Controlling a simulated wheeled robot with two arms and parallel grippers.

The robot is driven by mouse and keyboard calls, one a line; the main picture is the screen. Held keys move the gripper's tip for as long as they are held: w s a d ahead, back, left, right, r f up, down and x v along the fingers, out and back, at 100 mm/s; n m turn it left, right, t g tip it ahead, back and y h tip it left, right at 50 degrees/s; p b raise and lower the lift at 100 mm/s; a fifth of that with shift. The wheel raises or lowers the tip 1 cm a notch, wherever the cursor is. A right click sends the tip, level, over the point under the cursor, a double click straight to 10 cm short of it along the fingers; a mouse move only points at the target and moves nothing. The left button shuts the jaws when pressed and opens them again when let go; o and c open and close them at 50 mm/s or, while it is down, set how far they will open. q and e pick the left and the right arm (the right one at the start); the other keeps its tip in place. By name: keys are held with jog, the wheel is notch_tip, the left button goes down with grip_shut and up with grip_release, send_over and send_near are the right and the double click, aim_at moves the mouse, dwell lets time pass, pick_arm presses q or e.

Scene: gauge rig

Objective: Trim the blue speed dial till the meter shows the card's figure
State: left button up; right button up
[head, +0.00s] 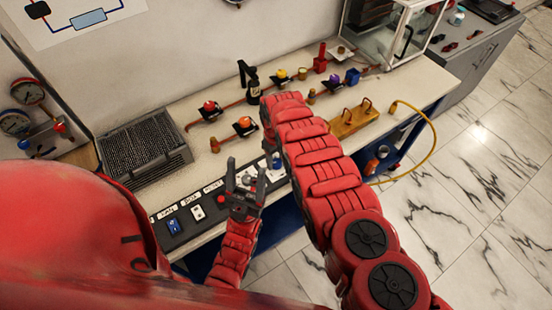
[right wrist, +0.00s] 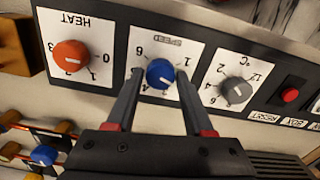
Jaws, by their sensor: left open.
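The blue dial (right wrist: 160,73) sits on a white scale plate on a dark panel (right wrist: 112,75), its white mark pointing down and slightly right in the right wrist view. My right gripper (right wrist: 160,78) straddles it, one finger on each side, with a narrow gap visible beside the knob. In the head view my right forearm largely hides that gripper. My left gripper (head: 245,170) is open and empty over the panel, near the grey °C dial (right wrist: 236,91). I cannot make out a card with a figure, or which meter belongs to this dial.
An orange HEAT dial (right wrist: 71,55) and a red button (right wrist: 291,95) flank these dials. Round gauges (head: 28,92) hang at far left. A vented box (head: 145,145) and pipe fittings with coloured knobs (head: 245,125) stand behind.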

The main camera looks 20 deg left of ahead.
grip_shut()
